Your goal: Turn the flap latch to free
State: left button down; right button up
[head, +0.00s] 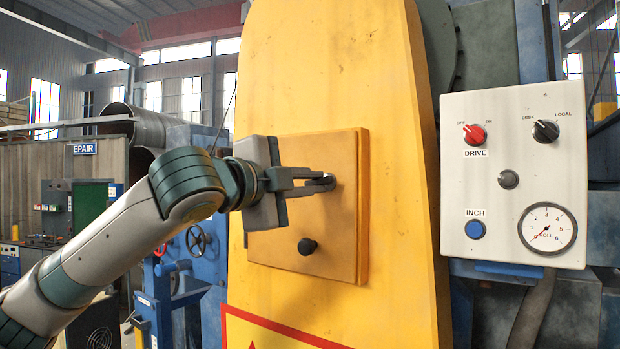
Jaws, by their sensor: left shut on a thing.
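The flap (345,240) is a square yellow-orange plate on the tall yellow machine cover (330,60). A round black knob (307,246) sticks out from its lower part. My left gripper (326,180) reaches in from the left, in front of the flap's upper half. Its fingers are shut on the small, dark and metallic latch (328,183). The fingers hide much of the latch, so I cannot tell which way it is turned. The flap lies flat against the cover. My right gripper is not in view.
Blue machinery with a handwheel (196,240) is behind my left arm.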

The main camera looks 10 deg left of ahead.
pick_arm(q)
jog(key=shift+m+p, duration=0.3)
jog(key=shift+m, duration=0.7)
jog(key=c, duration=1.8)
grip_release()
jog(key=shift+s, duration=0.1)
jog(key=shift+s+a+f+b, duration=0.1)
jog(key=shift+s+a+b, duration=0.15)
jog(key=shift+s+b, duration=0.3)
jog(key=b+v, duration=0.7)
jog(key=v, duration=0.9)
